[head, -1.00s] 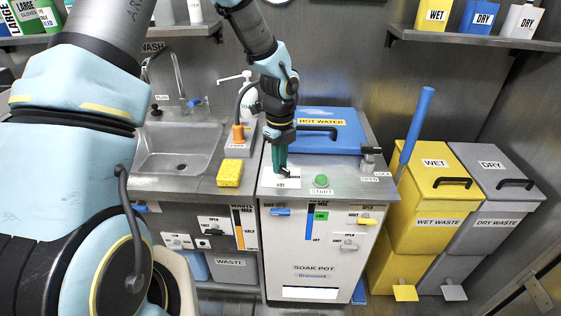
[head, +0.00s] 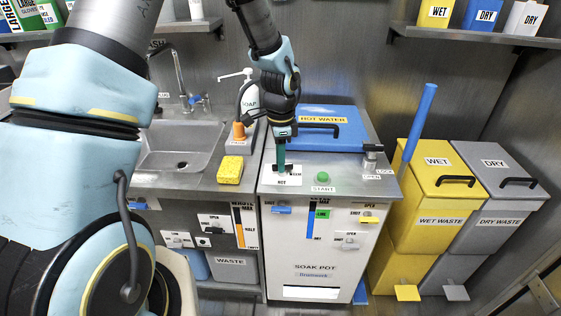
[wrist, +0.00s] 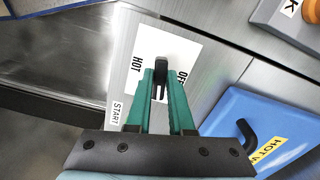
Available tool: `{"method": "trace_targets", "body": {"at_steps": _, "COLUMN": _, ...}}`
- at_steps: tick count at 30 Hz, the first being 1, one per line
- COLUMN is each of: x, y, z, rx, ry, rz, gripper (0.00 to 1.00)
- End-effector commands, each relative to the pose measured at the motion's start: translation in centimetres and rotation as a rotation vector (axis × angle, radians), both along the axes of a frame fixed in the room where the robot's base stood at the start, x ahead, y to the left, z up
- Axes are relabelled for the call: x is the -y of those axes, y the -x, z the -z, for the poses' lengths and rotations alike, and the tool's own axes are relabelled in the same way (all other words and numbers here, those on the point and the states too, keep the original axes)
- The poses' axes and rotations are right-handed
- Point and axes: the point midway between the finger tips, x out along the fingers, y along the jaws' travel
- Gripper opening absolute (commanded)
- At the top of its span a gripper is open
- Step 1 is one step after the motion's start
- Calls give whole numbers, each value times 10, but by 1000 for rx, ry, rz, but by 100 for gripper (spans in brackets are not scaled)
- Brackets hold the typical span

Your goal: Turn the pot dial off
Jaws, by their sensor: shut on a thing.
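The pot dial (head: 288,168) is a small black knob on a white plate on the metal top of the soak pot (head: 322,250). In the wrist view the dial (wrist: 161,66) sits between the words HOT and OFF on its plate (wrist: 178,50). My gripper (head: 281,165) points down with its green fingers at the dial. In the wrist view my gripper (wrist: 158,90) is shut on the dial, one finger on each side. The fingers hide part of the dial, so its exact pointing is hard to read.
A green START button (head: 323,178) is just right of the dial. A yellow sponge (head: 230,169) and the sink (head: 178,148) are to the left. Yellow (head: 432,190) and grey (head: 492,200) waste bins stand to the right.

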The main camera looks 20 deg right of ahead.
Motion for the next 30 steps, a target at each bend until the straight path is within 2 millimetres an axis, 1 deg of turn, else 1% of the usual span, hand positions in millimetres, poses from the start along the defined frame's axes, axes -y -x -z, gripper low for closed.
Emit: {"method": "trace_targets", "body": {"at_steps": 30, "x": 1, "y": 4, "z": -1, "rx": 2, "ry": 0, "rz": -963, "gripper": 0}}
